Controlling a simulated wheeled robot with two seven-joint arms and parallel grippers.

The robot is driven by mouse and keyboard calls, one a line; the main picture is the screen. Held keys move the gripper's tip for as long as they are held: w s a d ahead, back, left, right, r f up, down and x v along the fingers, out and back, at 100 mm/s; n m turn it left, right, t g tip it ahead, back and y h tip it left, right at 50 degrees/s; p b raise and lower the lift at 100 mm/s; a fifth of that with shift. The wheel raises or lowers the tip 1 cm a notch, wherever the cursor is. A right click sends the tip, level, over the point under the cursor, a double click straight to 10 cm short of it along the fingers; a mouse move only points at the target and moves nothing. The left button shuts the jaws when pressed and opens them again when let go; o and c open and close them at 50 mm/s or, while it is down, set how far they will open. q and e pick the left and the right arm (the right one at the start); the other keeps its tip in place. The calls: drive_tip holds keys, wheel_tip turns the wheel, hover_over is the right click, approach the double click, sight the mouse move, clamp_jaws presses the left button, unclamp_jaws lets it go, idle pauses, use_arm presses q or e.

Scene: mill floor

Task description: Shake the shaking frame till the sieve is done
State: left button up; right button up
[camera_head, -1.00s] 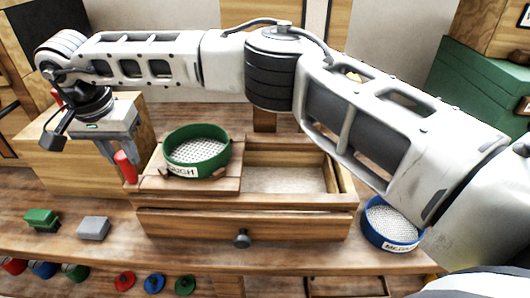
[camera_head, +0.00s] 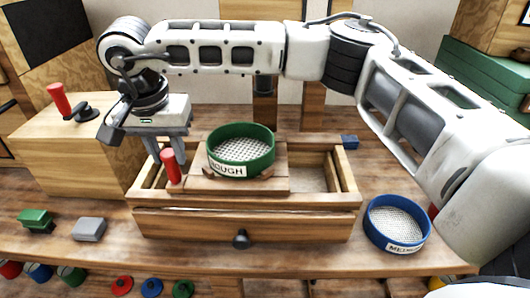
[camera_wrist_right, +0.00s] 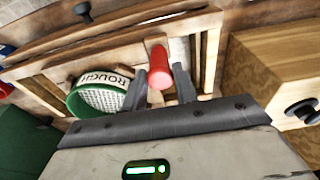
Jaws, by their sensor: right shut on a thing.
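The shaking frame (camera_head: 212,184) is a wooden carriage on the rails of an open wooden box (camera_head: 185,225). A green sieve (camera_head: 240,168) marked ROUGH sits upright on it; its mesh looks clear of material. It also shows in the wrist view (camera_wrist_right: 97,98). The frame's upright red handle (camera_head: 171,170) is at its left end. My right gripper (camera_head: 169,154) is shut on this handle, whose red top shows between the fingers in the wrist view (camera_wrist_right: 160,72). The inside of the box is partly hidden under the carriage. My left gripper is not in view.
A blue sieve (camera_head: 372,229) stands right of the box. A wooden case (camera_head: 70,150) with a red-handled crank (camera_head: 62,100) stands left. A green block (camera_head: 35,219) and a grey block (camera_head: 89,229) lie at the front left. A blue block (camera_head: 349,142) lies behind right.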

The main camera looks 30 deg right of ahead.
drive_tip(key=w+a, duration=0.1)
drive_tip(key=a, duration=0.1)
drive_tip(key=w+a+p, duration=0.1)
drive_tip(key=w+a, duration=0.1)
drive_tip(key=a, duration=0.1)
drive_tip(key=w+a+p, duration=0.1)
drive_tip(key=w+a, duration=0.1)
drive_tip(key=a, duration=0.1)
drive_tip(key=shift+w, duration=0.25)
drive_tip(key=shift+w+a+r+p, duration=0.1)
drive_tip(key=shift+w+a+p, duration=0.4)
drive_tip(key=shift+a, duration=0.2)
drive_tip(key=o, duration=0.9)
drive_tip(key=shift+a, duration=0.1)
drive_tip(key=shift+o, duration=0.2)
